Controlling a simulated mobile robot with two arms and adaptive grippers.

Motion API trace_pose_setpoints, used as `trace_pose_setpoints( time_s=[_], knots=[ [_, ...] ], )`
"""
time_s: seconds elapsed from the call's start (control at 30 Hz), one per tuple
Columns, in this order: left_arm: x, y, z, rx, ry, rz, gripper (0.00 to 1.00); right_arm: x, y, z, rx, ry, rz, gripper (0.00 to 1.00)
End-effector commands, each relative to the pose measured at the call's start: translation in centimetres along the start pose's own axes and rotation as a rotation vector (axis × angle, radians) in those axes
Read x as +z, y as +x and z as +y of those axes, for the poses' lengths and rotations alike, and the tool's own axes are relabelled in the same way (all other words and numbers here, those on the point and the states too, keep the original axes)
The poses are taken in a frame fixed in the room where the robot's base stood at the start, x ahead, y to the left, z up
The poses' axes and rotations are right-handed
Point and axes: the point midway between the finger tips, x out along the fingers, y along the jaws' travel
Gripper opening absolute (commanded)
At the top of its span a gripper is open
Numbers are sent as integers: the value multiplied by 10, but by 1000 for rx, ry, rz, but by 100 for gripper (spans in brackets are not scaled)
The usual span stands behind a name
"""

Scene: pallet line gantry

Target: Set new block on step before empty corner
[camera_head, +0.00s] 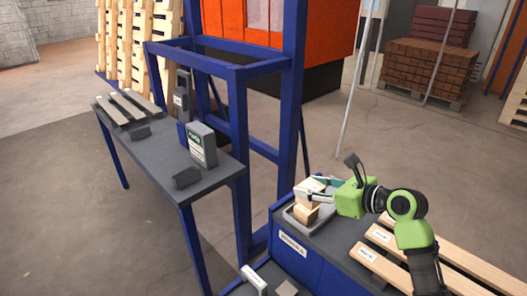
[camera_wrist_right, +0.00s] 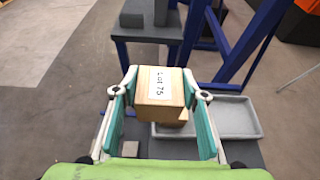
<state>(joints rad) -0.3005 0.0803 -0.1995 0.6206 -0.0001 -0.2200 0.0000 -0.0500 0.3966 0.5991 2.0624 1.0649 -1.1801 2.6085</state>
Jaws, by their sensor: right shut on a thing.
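My right gripper (camera_head: 314,188) is shut on a wooden block (camera_wrist_right: 160,86) with a white "Lot 75" label. In the head view the held block (camera_head: 305,186) is partly covered by the fingers, above a shallow grey tray (camera_head: 327,214). Another wooden block (camera_head: 306,213) is in the tray under it; in the wrist view it (camera_wrist_right: 178,122) is mostly hidden. I cannot tell whether the two blocks touch. A lower grey step (camera_head: 271,274) lies in front of the blue cabinet (camera_head: 300,264), cut by the frame edge.
Wooden slats (camera_head: 400,246) lie right of the tray. A blue gantry post (camera_head: 290,100) rises behind. A grey bench (camera_head: 165,150) with a labelled box (camera_head: 202,145) stands left.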

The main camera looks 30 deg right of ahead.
Motion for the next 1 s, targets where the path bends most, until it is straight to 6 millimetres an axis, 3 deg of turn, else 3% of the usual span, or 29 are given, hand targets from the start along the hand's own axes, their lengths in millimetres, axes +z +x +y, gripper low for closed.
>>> trace_pose_setpoints(
  time_s=[0.17, 0.27, 0.37, 0.47, 0.6, 0.7, 0.83, 1.0],
  knots=[
    [0, 0, 0, 0, 0, 0, 40, 1, -1, 4, 6, -4, 0, 17],
    [0, 0, 0, 0, 0, 0, 40, 2, -1, 20, 47, -31, 1, 17],
    [0, 0, 0, 0, 0, 0, 40, 2, -4, 54, 136, -81, 3, 17],
    [0, 0, 0, 0, 0, 0, 40, 0, -11, 102, 259, -141, 6, 17],
    [0, 0, 0, 0, 0, 0, 40, -6, -28, 164, 429, -206, 6, 17],
    [0, 0, 0, 0, 0, 0, 40, -10, -40, 198, 526, -235, 4, 17],
    [0, 0, 0, 0, 0, 0, 40, -13, -52, 224, 603, -255, 2, 17],
    [0, 0, 0, 0, 0, 0, 40, -16, -57, 232, 630, -264, 5, 17]
  ],
)
